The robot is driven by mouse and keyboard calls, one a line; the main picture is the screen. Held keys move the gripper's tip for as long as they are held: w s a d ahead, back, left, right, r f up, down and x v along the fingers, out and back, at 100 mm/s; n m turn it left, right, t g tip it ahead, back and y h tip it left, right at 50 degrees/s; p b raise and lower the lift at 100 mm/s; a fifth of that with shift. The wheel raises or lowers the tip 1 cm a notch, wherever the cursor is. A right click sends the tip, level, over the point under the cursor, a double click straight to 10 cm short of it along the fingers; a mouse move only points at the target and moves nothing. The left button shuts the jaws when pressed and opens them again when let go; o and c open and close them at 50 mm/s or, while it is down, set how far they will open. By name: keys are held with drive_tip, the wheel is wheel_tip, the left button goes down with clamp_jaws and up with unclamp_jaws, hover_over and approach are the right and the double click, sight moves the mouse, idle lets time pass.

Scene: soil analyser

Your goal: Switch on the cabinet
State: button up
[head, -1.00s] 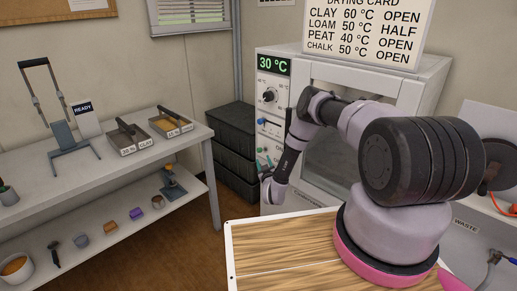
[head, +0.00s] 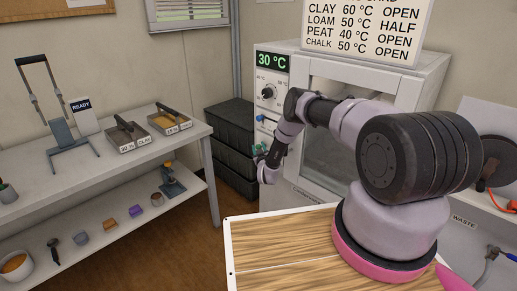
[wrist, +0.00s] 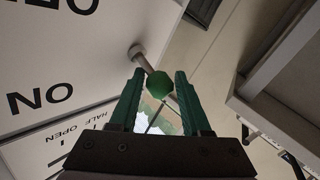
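The white cabinet (head: 410,90) stands at the right in the head view, with a lit 30 °C display (head: 272,62) and a round dial (head: 268,92) on its left control strip. In the wrist view its white panel carries an upside-down ON label (wrist: 38,98). A switch lever with a grey shaft and green knob (wrist: 160,85) sticks out from this panel. My gripper (wrist: 160,76) is open, with its green fingers on either side of the knob and small gaps visible. In the head view my gripper (head: 260,151) is at the control strip, partly hidden by my wrist.
A blue control (head: 261,118) sits above my gripper on the strip. A drying card (head: 365,30) stands on the cabinet. Dark stacked crates (head: 233,140) stand left of it. A white shelf table (head: 90,165) with trays is at the left. Floor shows between table and crates.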

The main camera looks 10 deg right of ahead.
clamp_jaws()
drive_tip(key=shift+d+r+m+g, duration=0.15)
drive_tip(key=shift+r+m+g, duration=0.25)
drive_tip(key=shift+m, duration=0.1)
drive_tip(key=shift+m+g, duration=0.4)
drive_tip(key=shift+o, duration=1.2)
unclamp_jaws()
drive_tip(key=s+r, duration=0.1)
drive_tip(key=s, duration=0.9)
drive_tip(key=shift+s+r, duration=0.2)
drive_tip(key=shift+s, duration=0.1)
drive_tip(key=shift+s+d, duration=0.1)
